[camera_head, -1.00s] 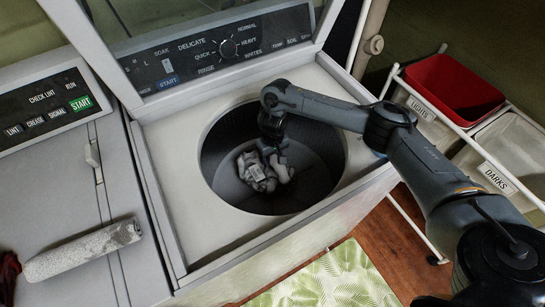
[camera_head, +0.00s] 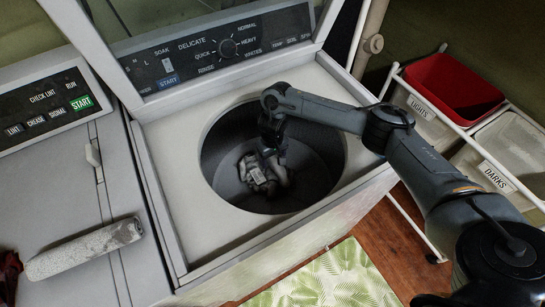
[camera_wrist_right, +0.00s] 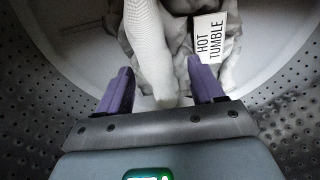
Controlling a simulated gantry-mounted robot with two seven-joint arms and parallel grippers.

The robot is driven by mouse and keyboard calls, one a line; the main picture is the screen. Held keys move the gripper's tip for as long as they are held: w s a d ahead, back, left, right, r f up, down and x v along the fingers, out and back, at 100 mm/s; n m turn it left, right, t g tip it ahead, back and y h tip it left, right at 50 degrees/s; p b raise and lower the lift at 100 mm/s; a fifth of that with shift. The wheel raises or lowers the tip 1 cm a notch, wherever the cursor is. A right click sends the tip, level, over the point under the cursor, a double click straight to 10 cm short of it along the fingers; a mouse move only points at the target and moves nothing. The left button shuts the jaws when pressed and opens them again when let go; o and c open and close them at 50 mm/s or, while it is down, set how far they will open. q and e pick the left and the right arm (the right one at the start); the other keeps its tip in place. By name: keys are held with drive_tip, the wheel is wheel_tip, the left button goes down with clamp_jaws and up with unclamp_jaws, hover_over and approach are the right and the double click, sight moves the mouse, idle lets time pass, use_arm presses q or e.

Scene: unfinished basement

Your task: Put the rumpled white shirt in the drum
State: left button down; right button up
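The washing machine drum (camera_head: 315,165) is an open, dark, perforated tub in the left-centre of the head view. A rumpled white shirt (camera_head: 256,170) lies bunched low inside it. In the right wrist view the shirt's cloth (camera_wrist_right: 150,40) is pale and creased, with a "HOT TUMBLE" tag (camera_wrist_right: 209,40). My right gripper (camera_head: 272,152) reaches down into the drum, just above the cloth. Its purple fingers stand apart in the right wrist view (camera_wrist_right: 160,68), and a fold of cloth hangs between them. My left gripper is not in view.
At right, a rack holds a red bin (camera_head: 455,88) and bins labelled "LIGHTS" and "DARKS" (camera_head: 497,178). A leaf-patterned mat (camera_head: 330,280) lies on the floor.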

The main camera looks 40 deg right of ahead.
drive_tip(key=shift+r, duration=0.6)
wheel_tip(320, 180, up, 12)
drive_tip(key=p, duration=0.5)
